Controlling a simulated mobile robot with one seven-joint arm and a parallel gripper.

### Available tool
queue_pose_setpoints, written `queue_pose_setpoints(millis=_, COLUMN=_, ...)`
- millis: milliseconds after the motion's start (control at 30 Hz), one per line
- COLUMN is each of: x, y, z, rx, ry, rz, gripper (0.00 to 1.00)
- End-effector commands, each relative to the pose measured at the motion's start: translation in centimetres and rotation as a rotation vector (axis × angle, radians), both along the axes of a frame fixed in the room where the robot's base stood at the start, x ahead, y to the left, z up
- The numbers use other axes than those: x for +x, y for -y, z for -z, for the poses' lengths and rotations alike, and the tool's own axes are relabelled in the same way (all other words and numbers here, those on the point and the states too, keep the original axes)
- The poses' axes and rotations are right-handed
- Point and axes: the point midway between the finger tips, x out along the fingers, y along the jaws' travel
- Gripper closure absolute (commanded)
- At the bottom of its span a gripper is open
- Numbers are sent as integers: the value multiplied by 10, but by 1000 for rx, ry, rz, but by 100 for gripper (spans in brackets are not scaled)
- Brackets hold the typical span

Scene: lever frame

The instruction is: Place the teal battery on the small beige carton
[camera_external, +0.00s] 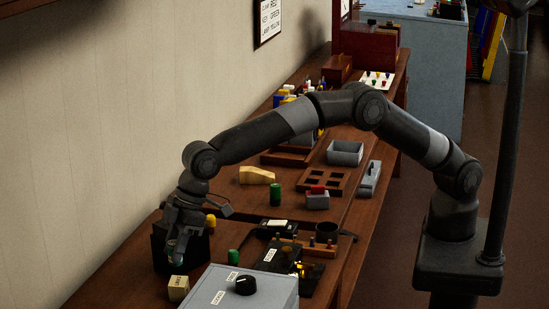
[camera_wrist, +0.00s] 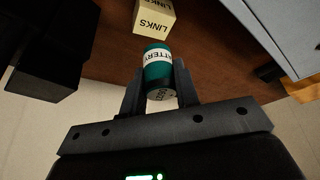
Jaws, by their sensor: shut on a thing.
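The teal battery (camera_wrist: 156,68) has a white label reading "BATTERY" and sits between the fingers of my gripper (camera_wrist: 160,90) in the wrist view. My gripper is shut on it. In the external view my gripper (camera_external: 176,243) is low at the left end of the bench, and the battery is mostly hidden there. The small beige carton (camera_wrist: 155,18), marked "LINKS", stands on the bench just beyond the battery in the wrist view. In the external view the carton (camera_external: 178,289) is just below my gripper in the picture. The battery appears apart from the carton.
A black box (camera_external: 160,247) stands beside my gripper; dark box shapes also show at left in the wrist view. A grey box with a black knob (camera_external: 246,285) stands right of the carton. Green cylinders (camera_external: 275,195) and a wooden tray (camera_external: 325,181) are farther along the bench.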

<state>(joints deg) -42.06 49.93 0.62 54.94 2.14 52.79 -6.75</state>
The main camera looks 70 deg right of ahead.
Motion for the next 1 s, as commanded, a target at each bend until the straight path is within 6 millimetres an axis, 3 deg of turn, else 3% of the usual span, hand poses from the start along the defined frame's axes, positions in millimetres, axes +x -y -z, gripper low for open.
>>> queue_pose_setpoints(millis=400, x=0, y=0, z=44, rx=1, ry=0, rz=-1, gripper=98)
queue_pose_setpoints(millis=767, x=0, y=0, z=49, rx=1, ry=0, rz=0, gripper=98)
queue_pose_setpoints(millis=800, x=0, y=0, z=49, rx=0, ry=0, rz=0, gripper=70)
queue_pose_setpoints(millis=1000, x=0, y=0, z=48, rx=1, ry=1, rz=0, gripper=53)
